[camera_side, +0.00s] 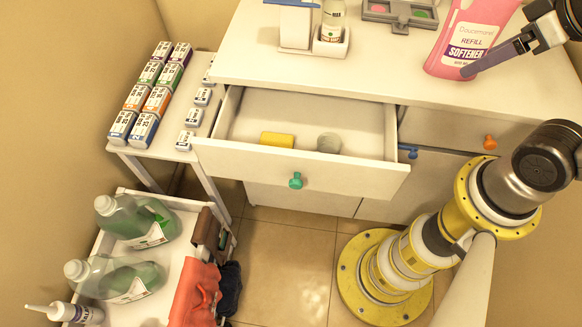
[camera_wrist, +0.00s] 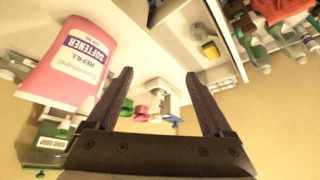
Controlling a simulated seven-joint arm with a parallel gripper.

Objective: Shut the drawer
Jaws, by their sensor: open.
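The drawer (camera_side: 235,158) is pulled out from the white cabinet in the side view. It has a green knob (camera_side: 296,181) on its front. A yellow block (camera_side: 277,140) and a grey cup (camera_side: 328,143) are inside it. The open drawer also shows at the upper right of the wrist view (camera_wrist: 222,50). My gripper (camera_wrist: 158,88) is open, with nothing between its fingers. In the side view it is at the upper right, above the cabinet top, with a finger overlapping the pink softener pack (camera_side: 468,38). I cannot tell whether they touch. It is well away from the drawer.
Other cabinet fronts have an orange knob (camera_side: 490,142) and a blue knob (camera_side: 408,151). A side table (camera_side: 146,155) with several small boxes stands left of the drawer. A cart (camera_side: 186,204) with green bottles is at lower left. The tiled floor (camera_side: 285,255) before the drawer is clear.

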